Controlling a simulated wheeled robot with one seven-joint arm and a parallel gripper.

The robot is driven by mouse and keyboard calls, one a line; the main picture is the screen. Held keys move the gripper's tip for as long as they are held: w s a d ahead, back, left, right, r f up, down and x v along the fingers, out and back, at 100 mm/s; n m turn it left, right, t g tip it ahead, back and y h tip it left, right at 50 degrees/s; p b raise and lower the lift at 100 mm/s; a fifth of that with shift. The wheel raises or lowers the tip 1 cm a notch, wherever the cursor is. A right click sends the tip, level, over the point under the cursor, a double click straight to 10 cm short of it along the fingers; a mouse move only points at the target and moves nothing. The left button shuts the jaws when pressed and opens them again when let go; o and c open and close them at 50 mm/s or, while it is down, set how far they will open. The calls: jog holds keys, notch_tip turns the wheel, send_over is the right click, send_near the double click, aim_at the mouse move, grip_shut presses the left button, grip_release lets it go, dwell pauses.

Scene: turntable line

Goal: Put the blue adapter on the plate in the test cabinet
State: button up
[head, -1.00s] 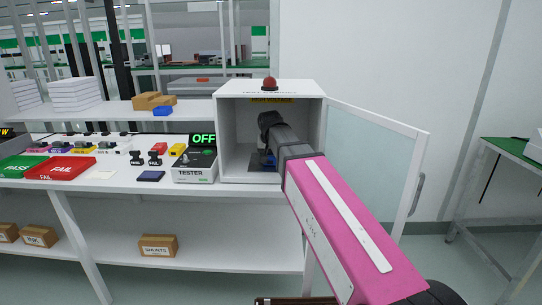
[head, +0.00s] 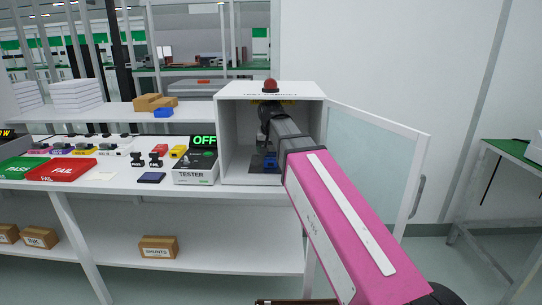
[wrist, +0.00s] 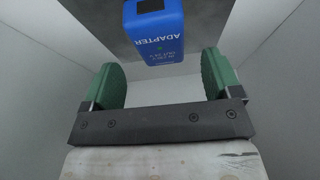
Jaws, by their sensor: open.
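The white test cabinet (head: 233,135) stands on the bench with its glass door (head: 378,150) swung open to the right. The blue adapter (head: 271,160) is low inside it. In the wrist view the adapter (wrist: 154,32) lies on the grey plate (wrist: 205,22), its label upside down in the picture. My arm reaches into the cabinet and partly hides its inside. My gripper (wrist: 163,80) is open, its green pads wide apart, with nothing between them. The adapter lies just beyond the fingertips, clear of both pads.
The tester (head: 195,170), showing OFF, stands left of the cabinet. Further left are a red FAIL tray (head: 62,173), a green PASS tray (head: 20,167) and several small adapters. The cabinet walls are close around my gripper. A red lamp (head: 270,86) tops the cabinet.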

jog(key=s, duration=1.2)
jog(key=shift+a, duration=0.2)
